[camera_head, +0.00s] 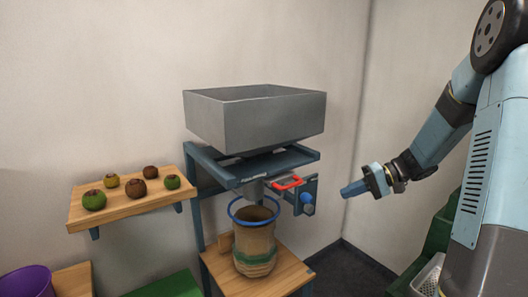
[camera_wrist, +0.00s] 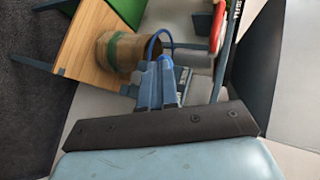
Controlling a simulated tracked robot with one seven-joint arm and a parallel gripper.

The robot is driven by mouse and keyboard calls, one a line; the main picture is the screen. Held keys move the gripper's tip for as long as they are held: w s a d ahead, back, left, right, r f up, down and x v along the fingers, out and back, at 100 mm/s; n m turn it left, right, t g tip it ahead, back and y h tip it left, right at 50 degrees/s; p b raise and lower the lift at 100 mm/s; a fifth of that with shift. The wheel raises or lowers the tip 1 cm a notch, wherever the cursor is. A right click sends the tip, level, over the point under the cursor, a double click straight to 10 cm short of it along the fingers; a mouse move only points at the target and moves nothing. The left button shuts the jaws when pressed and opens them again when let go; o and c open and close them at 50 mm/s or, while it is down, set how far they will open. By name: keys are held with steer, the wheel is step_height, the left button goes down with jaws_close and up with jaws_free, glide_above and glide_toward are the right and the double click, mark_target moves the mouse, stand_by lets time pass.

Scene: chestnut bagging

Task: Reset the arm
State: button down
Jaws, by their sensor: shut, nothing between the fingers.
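My gripper (camera_head: 354,189) is shut and empty, held in the air to the right of the chestnut hopper in the head view. In the wrist view its blue fingers (camera_wrist: 158,84) are together, with the bag partly behind them. The grey hopper (camera_head: 255,122) sits on a dark blue stand. Under its spout is a red handle (camera_head: 288,184); red also shows at the top of the wrist view (camera_wrist: 218,25). A brown bag (camera_head: 256,242) with a green band stands upright on a wooden shelf below the spout, with a blue ring (camera_head: 233,212) around its mouth.
A wooden wall shelf (camera_head: 120,212) on the left carries several green and brown round fruits. A purple bucket (camera_head: 27,282) is at the lower left. A light basket (camera_head: 428,276) and green steps (camera_head: 440,232) are at the lower right. Air between gripper and stand is clear.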

steer(key=s+a+r+t+h, duration=0.1)
steer(key=s+r+h, duration=0.3)
steer(key=s, duration=0.4)
steer(key=s+r+t+h, duration=0.2)
steer(key=s+r+h, duration=0.2)
steer(key=s, duration=0.5)
steer(key=s+a+r+t+h, duration=0.1)
steer(key=s+r+h, duration=0.3)
steer(key=s, duration=0.4)
steer(key=shift+s+a+r+t, duration=0.25)
steer(key=shift+s+a+t, duration=0.05)
steer(key=shift+a+t, duration=0.1)
